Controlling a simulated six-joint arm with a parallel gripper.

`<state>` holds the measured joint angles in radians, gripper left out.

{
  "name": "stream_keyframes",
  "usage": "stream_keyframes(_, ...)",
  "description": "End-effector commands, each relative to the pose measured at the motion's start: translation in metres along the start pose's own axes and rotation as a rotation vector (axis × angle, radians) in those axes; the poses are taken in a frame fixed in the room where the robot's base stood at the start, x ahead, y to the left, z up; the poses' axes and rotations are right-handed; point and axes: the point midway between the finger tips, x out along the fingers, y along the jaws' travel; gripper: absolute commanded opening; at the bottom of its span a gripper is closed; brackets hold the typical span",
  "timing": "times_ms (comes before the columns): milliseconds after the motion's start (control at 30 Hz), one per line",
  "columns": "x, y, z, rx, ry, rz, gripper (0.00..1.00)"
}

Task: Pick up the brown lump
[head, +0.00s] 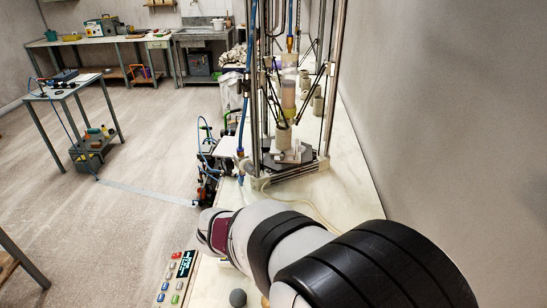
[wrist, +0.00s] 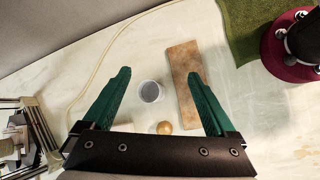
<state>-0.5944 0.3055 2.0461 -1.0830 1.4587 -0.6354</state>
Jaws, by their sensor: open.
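The brown lump (wrist: 164,128) is a small, rounded, tan-brown piece on the pale worktop. In the wrist view it lies low in the picture, just above my gripper's dark crossbar and between the two green fingers. My gripper (wrist: 159,76) is open, with its fingers wide apart and nothing held between them. Its height above the worktop is hard to judge. In the head view my arm covers much of the lower right, and I cannot make out my gripper's fingers there.
A round grey-white piece (wrist: 151,91) and a long brown board (wrist: 185,84) lie close to the lump. A green mat (wrist: 240,25) is at the upper right. A tall metal-framed machine (head: 290,100) stands on the worktop, near the wall. A button panel (head: 175,280) is at the worktop's left edge.

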Motion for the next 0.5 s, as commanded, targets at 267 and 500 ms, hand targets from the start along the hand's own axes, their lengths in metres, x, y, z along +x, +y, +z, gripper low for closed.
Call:
stream_keyframes(267, -0.045, -0.001, -0.213, -1.018, -0.281, 0.698, 0.91)
stream_keyframes(500, -0.028, 0.013, -0.243, -1.130, -0.333, 0.787, 0.91)
